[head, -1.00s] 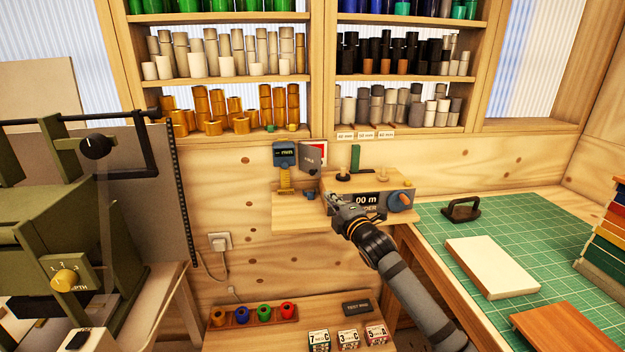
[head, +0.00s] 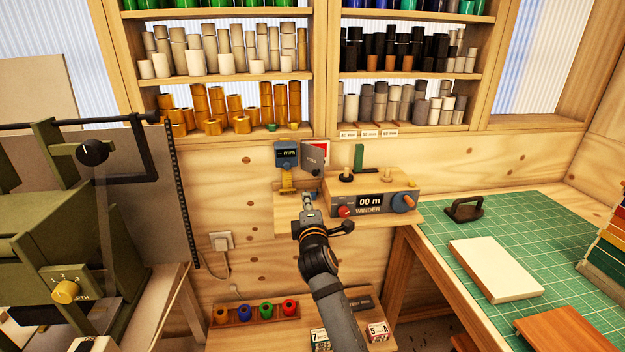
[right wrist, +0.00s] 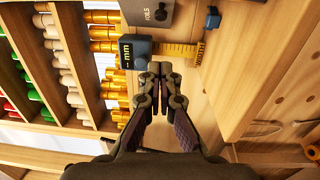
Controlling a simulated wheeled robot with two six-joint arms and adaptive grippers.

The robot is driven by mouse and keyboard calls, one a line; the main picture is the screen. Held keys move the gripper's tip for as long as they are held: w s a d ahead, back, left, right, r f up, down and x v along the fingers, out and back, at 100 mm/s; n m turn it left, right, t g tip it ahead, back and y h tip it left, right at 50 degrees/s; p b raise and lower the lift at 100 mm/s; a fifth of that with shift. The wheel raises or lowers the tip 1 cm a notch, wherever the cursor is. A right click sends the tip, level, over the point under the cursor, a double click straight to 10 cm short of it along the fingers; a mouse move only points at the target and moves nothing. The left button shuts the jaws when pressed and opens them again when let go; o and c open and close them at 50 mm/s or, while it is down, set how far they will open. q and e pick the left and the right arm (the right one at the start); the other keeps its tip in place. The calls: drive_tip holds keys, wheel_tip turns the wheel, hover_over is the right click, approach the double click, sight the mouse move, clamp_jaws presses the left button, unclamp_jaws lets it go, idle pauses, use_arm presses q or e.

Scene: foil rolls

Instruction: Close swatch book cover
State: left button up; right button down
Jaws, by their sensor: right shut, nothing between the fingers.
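The swatch book has a dark grey cover (head: 313,158) with pale lettering, standing at an angle on the small wall shelf. A red-and-white part (head: 323,147) shows behind it. The cover also shows at the top of the right wrist view (right wrist: 150,12), cut off by the edge. My right gripper (head: 307,200) is shut and empty, in front of the shelf and below the cover in the picture. Its closed fingertips (right wrist: 158,76) point toward the blue gauge and are apart from the cover. My left gripper is out of view.
A blue gauge (head: 287,156) with a yellow scale stands just left of the cover. The winder (head: 372,203) with red and blue knobs sits to the right. A small blue block (right wrist: 212,18) lies near the book. Foil rolls (head: 240,105) fill the shelves above.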

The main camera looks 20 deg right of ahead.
approach(319, 172)
drive_tip(key=w+a, duration=0.4)
drive_tip(key=shift+w+d+r+p, duration=0.1)
drive_tip(key=shift+w+d+p, duration=0.4)
drive_tip(key=shift+d, duration=0.35)
drive_tip(key=shift+w+d+p, duration=0.45)
drive_tip(key=shift+w+d, duration=0.05)
drive_tip(key=shift+d, duration=0.35)
drive_tip(key=shift+a, duration=0.1)
drive_tip(key=shift+d+r+p, duration=0.1)
drive_tip(key=shift+d+p, duration=0.35)
drive_tip(key=shift+d, duration=1.2)
drive_tip(key=shift+a, duration=0.1)
